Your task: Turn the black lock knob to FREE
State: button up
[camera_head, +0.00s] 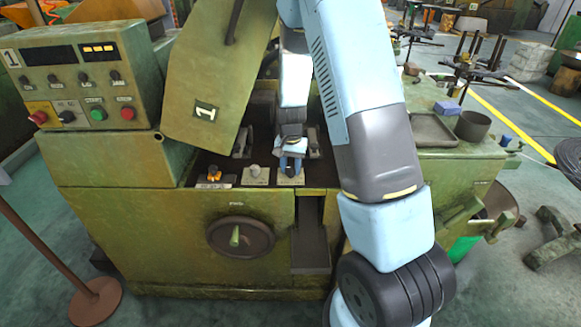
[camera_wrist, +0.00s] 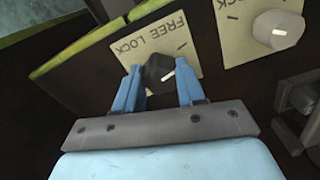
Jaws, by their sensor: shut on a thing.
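The black lock knob (camera_wrist: 155,68) sits on a cream plate (camera_wrist: 135,46) lettered FREE and LOCK in the wrist view. Its white pointer line shows on the knob face, slanting up to the right. A tick mark is on the plate near FREE, and the line does not clearly meet it. My gripper (camera_wrist: 160,86) is shut on the knob, with one blue finger at each side. In the head view my gripper (camera_head: 291,165) is down at the cream plate (camera_head: 290,180) on the machine's front ledge. There the knob is hidden by the fingers.
A grey-white knob (camera_wrist: 278,30) on its own plate is close beside, also seen in the head view (camera_head: 254,171). An orange knob (camera_head: 214,173) is further left. A raised green cover (camera_head: 213,75) hangs left of my arm. A handwheel (camera_head: 240,237) is below.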

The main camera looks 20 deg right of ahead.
aim_at(291, 166)
jog(key=shift+w+r, duration=0.1)
jog(key=shift+w, duration=0.1)
dwell(0.4)
jog(key=o, duration=1)
jog(key=shift+s, duration=0.1)
jog(key=shift+o, duration=0.2)
notch_tip(291, 166, up, 14)
jog(key=shift+f, duration=0.25)
jog(key=s+r+n+t, duration=0.3)
jog(key=s+r, duration=1)
jog(key=r, duration=0.3)
jog(key=s+r+n+t, duration=0.1)
jog(key=s+r, duration=0.1)
jog(key=s, duration=0.5)
jog(key=s+r+n+t, duration=0.1)
jog(key=s+r+n, duration=0.1)
jog(key=s, duration=0.6)
jog(key=shift+s+r+t, duration=0.25)
jog(key=shift+r+t, duration=0.05)
jog(key=shift+r, duration=0.2)
